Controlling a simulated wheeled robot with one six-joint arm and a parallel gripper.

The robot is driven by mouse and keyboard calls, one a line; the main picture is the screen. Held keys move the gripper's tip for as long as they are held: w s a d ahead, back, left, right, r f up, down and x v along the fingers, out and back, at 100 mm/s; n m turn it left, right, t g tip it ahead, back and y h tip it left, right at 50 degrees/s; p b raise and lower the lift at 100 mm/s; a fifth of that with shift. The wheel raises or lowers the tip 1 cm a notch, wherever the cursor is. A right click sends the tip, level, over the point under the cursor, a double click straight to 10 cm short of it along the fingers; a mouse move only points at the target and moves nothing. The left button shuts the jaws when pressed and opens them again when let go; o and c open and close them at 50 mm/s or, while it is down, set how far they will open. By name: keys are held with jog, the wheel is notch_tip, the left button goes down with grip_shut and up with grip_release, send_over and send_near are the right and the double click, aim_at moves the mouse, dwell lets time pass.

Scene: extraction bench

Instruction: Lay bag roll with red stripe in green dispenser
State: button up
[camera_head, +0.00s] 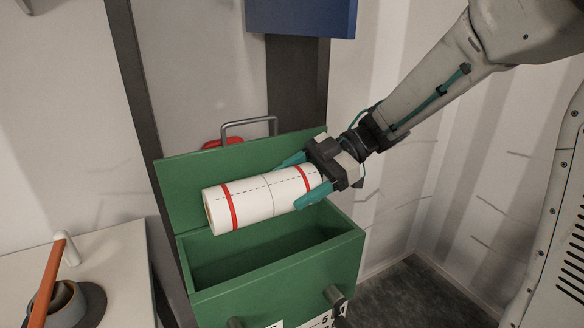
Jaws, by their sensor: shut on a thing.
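The white bag roll with red stripes (255,198) is in my gripper (305,178), whose teal fingers are shut around the roll's right end. The roll lies roughly level, its left end a little lower and nearer the camera. It is above the green dispenser (345,250), a box with its lid (178,200) raised at the back. The box's inside shows below the roll and looks empty where visible. The roll covers part of the lid and of the opening. I cannot tell how far the roll is above the rim.
A metal handle (248,122) and a red object (212,144) show behind the lid. A blue box (300,15) hangs above.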

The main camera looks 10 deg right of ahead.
jog(key=shift+w+a+f, duration=0.1)
jog(key=shift+f, duration=1.75)
jog(key=o, duration=1.3)
jog(key=shift+c, duration=0.2)
jog(key=shift+r, duration=5)
